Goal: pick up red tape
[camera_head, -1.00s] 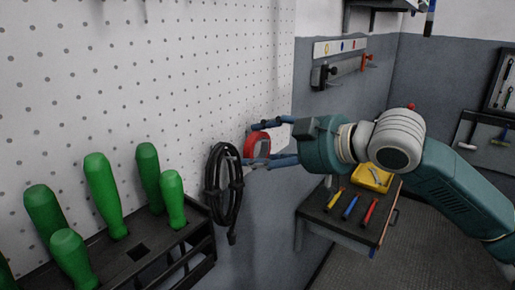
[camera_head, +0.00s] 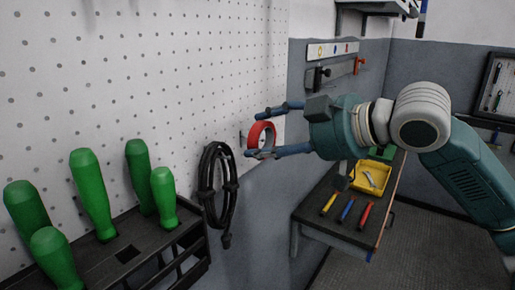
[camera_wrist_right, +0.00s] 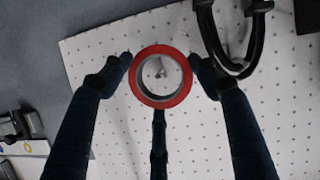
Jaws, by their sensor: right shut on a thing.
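The red tape (camera_head: 253,134) is a ring held near the pegboard, to the upper right of the black cable coil. My right gripper (camera_head: 257,134) is shut on it, with one finger above and one below in the head view. In the right wrist view, the red tape (camera_wrist_right: 137,78) sits between the two dark fingertips, with the pegboard behind it. A small blurred hook-like mark shows through its hole. I cannot tell whether the ring touches anything on the board. My left gripper is not in view.
The black cable coil (camera_head: 208,184) hangs on the pegboard (camera_head: 180,75). Several green-handled tools (camera_head: 90,190) stand in a black rack (camera_head: 110,268) at lower left. A workbench (camera_head: 345,232) with screwdrivers and a yellow tray (camera_head: 369,187) lies below my right arm.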

